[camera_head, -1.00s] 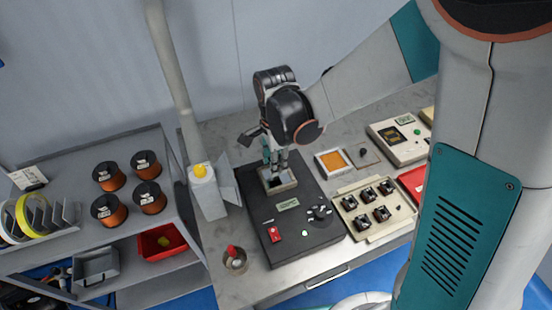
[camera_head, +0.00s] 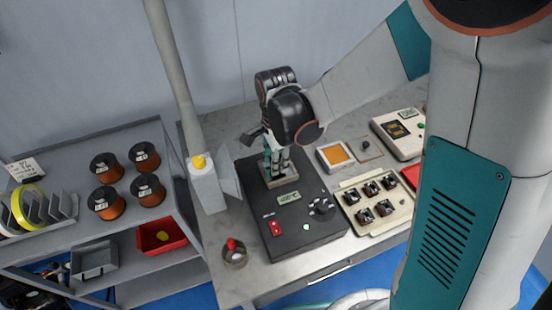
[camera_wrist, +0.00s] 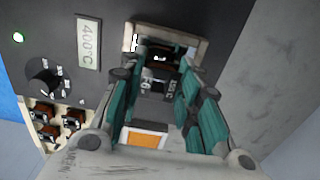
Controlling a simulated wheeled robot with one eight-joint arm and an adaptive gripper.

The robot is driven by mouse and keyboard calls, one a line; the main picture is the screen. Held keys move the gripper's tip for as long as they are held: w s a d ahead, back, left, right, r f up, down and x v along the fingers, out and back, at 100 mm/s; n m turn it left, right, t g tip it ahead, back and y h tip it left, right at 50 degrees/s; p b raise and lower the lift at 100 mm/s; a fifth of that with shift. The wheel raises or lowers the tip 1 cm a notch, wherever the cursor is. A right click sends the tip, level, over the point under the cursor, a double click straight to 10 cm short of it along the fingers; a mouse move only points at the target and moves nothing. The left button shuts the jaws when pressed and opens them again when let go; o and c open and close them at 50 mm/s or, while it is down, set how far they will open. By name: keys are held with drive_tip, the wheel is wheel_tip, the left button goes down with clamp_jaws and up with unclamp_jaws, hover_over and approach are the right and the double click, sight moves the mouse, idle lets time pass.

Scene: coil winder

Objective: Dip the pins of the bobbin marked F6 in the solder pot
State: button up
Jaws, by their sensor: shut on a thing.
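My gripper (camera_head: 276,168) points down over the solder pot (camera_head: 262,218), a dark box with a pale square-rimmed basin (camera_head: 283,183). In the wrist view, my gripper (camera_wrist: 165,70) is shut on a dark bobbin (camera_wrist: 160,58) with copper winding; a mark that looks like F6 shows beside it. The bobbin is at the basin opening, inside the outline of the rim (camera_wrist: 203,46). Its pins are hidden, so I cannot tell whether they touch the solder. The pot's display (camera_wrist: 89,42) reads 400°C.
A cream tray (camera_head: 347,197) with several bobbins stands right of the pot. An orange-topped square dish (camera_head: 334,156) lies behind the tray. A white post base (camera_head: 206,188) with a yellow top and a small cup (camera_head: 235,254) stand on the left.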

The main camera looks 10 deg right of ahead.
drive_tip(key=shift+f+b, duration=0.65)
drive_tip(key=shift+f, duration=0.1)
drive_tip(key=shift+r, duration=0.1)
idle(1.6)
drive_tip(key=shift+r+p, duration=1.95)
drive_tip(key=shift+r, duration=0.75)
